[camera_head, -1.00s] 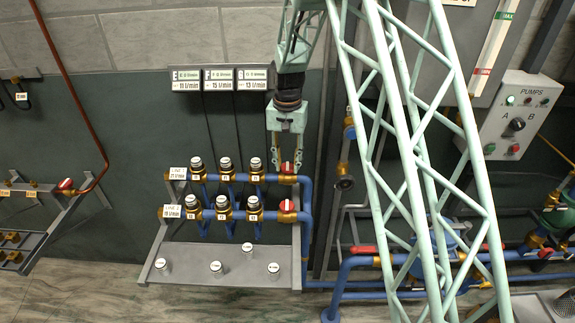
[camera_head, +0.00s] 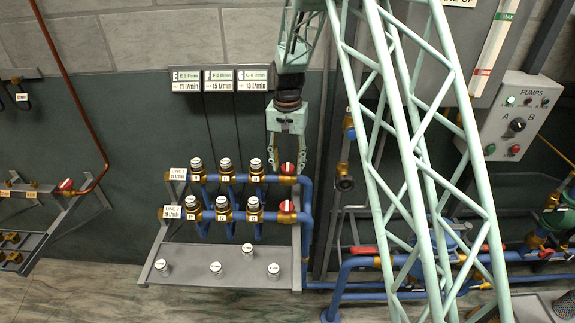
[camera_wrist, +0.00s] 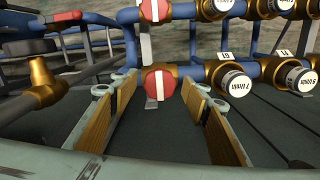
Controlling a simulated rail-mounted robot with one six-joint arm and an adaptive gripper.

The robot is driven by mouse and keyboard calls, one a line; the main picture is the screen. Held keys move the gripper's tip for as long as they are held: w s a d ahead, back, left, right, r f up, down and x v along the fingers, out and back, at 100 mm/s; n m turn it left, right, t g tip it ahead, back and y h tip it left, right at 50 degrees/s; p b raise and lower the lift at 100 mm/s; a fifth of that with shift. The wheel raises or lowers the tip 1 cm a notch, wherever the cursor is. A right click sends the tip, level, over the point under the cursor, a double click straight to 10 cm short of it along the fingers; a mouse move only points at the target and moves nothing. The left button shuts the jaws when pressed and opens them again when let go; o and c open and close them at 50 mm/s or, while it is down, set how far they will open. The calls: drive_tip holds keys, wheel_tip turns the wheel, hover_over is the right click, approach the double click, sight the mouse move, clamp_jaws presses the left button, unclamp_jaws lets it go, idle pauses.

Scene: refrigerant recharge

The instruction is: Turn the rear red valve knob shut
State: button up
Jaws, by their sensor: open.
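The rear red valve knob (camera_head: 288,168) sits at the right end of the rear blue pipe row. It is a round red knob with a white stripe, on a brass body. In the wrist view the rear knob (camera_wrist: 158,84) lies between and just beyond my fingertips, its stripe upright in the picture. My gripper (camera_head: 287,160) points down above it. In the wrist view my gripper (camera_wrist: 155,98) is open, one wood-coloured finger on each side with a gap to the knob. The front red knob (camera_head: 287,206) also has a white stripe.
Several white-capped brass valves (camera_head: 226,172) stand left of the knobs on both rows. Loose white-capped pieces stand on the grey shelf (camera_head: 205,272) in front. A vertical blue pipe (camera_head: 308,220) runs close on the right. Flow displays (camera_head: 220,79) hang on the wall behind.

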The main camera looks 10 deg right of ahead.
sight(287, 168)
drive_tip(key=shift+r, duration=0.1)
wheel_tip(287, 168, up, 12)
idle(0.8)
idle(0.3)
